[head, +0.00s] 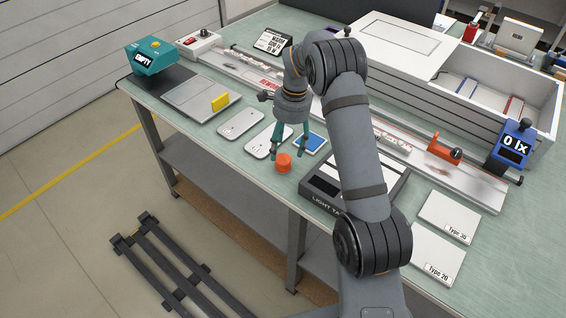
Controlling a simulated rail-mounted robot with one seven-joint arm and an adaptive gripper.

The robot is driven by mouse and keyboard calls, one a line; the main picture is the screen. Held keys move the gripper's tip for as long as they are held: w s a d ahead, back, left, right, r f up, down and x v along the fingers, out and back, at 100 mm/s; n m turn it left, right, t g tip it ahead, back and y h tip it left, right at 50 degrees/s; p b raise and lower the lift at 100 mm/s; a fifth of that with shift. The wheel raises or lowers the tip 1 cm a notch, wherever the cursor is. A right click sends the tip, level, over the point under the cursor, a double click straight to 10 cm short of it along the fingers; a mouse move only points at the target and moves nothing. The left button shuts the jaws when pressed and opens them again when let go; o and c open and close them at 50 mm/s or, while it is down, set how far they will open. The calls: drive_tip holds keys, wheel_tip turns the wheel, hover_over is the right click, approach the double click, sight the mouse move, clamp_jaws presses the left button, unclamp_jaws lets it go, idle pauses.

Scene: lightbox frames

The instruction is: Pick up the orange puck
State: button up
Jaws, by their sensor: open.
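The orange puck (283,163) sits on the green worktop near its front edge, left of the light table. It looks like a short upright cylinder. My gripper (289,156) points down with its two teal fingers apart. The fingertips are close to the puck, one to its left and one to its upper right. Whether they are level with the puck or behind it, I cannot tell. Nothing shows between the fingers as held.
White phone-like plates (240,124) lie left of the puck, and a blue-faced card (313,143) lies behind it. The black light table (322,191) is close on the right. A long metal rail (245,70) runs behind. White Type plates (450,213) lie at right.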

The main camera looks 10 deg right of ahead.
sight(283, 159)
drive_tip(key=shift+s+a+f+p, duration=0.2)
drive_tip(key=shift+f+p, duration=0.3)
drive_tip(key=shift+f, duration=0.9)
drive_tip(key=shift+s+a+f+p, duration=0.15)
drive_tip(key=shift+f+p, duration=0.3)
drive_tip(key=shift+f, duration=0.9)
drive_tip(key=c, duration=0.3)
drive_tip(key=c, duration=0.9)
